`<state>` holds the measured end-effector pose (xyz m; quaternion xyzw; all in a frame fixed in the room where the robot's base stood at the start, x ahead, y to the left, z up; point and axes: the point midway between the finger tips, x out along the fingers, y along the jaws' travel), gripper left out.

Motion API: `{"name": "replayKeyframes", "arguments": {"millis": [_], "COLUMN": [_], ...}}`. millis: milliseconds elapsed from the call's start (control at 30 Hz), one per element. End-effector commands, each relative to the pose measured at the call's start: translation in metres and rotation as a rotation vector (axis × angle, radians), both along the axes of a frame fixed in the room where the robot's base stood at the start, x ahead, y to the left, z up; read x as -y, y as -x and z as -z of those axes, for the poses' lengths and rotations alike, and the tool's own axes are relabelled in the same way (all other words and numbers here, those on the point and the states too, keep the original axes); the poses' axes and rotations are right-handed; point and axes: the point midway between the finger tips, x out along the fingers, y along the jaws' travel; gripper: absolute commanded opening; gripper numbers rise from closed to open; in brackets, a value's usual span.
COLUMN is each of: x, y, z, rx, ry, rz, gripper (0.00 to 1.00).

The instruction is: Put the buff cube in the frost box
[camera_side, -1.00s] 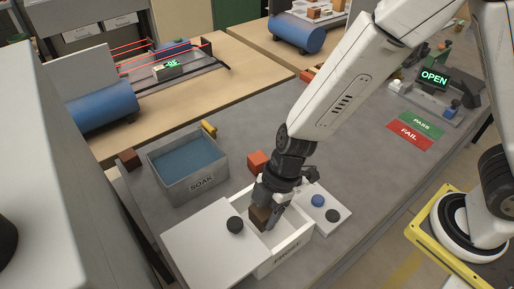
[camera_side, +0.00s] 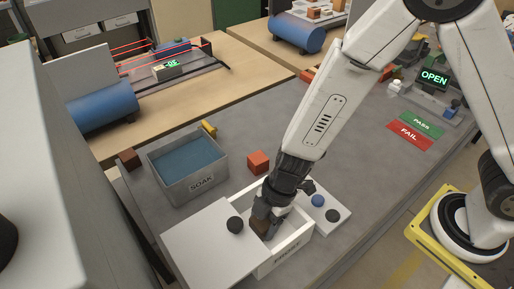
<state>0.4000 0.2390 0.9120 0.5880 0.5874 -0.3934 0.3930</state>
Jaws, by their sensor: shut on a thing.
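My gripper (camera_side: 262,221) is shut on a brown cube (camera_side: 260,229), partly hidden by the fingers. The cube looks dark in this light, and I cannot tell for sure that it is the buff one. The gripper points down into the open white box (camera_side: 292,247), with the cube inside its opening, towards the left end. The lettering on the box front is too small to read surely. I cannot tell whether the cube touches the box floor.
A white lid panel (camera_side: 200,250) with a black knob (camera_side: 235,224) lies left of the opening. A grey SOAK tank (camera_side: 200,187) of blue liquid and an orange-red brick (camera_side: 259,162) stand behind.

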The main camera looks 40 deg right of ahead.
Motion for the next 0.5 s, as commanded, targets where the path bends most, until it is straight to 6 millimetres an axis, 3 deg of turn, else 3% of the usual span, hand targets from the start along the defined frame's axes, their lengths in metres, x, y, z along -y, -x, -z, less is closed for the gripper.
{"name": "replayKeyframes", "arguments": {"millis": [500], "x": [-0.0001], "y": [-0.0001], "z": [0.0054], "rx": [0.000], "ry": [0.000], "rz": [-0.001], "gripper": [0.00]}}
